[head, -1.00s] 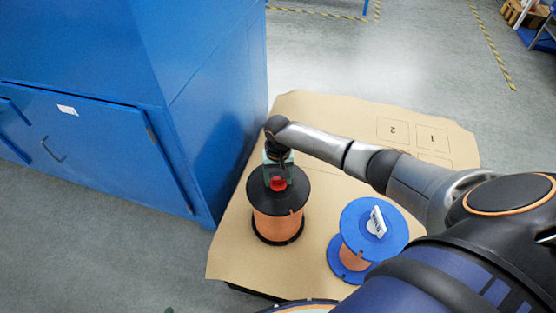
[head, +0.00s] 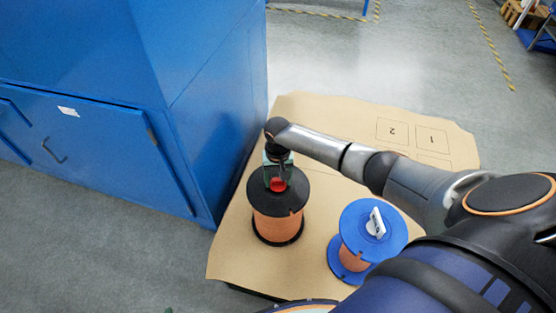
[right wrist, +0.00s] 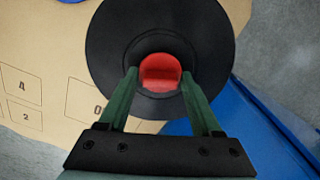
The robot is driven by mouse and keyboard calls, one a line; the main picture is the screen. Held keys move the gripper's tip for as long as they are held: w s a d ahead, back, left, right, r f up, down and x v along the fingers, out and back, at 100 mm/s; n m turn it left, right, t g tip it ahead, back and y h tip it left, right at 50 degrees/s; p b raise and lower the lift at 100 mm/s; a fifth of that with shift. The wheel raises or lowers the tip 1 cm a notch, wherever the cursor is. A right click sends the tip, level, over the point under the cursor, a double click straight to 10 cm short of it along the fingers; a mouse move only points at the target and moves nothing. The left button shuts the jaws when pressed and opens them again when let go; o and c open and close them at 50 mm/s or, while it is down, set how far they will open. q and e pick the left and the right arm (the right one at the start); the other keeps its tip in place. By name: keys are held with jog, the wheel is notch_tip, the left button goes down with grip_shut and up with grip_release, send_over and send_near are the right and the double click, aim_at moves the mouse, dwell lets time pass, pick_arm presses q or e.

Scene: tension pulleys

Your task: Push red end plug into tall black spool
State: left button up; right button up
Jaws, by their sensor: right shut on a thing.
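The tall black spool (head: 261,203) stands upright on the cardboard-covered table, wound with orange-brown material between black flanges. The red end plug (head: 277,184) is at the centre of its top flange. My right gripper (head: 278,176) is above the spool, shut on the red end plug. In the right wrist view the green fingers of the right gripper (right wrist: 159,88) hold the red end plug (right wrist: 160,72) from both sides, over the hub of the black spool (right wrist: 108,62). How deep the plug sits in the hub I cannot tell. My left gripper is not in view.
A blue spool (head: 353,225) with a white label piece on top stands to the right on the cardboard sheet (head: 330,120). A large blue cabinet (head: 215,110) is close on the left. Numbered squares (head: 415,135) at the back of the sheet look empty.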

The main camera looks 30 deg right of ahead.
jog(key=shift+p, duration=0.35)
dwell(0.4)
jog(key=o, duration=1.4)
notch_tip(320, 180, up, 4)
jog(key=p, duration=0.4)
grip_shut()
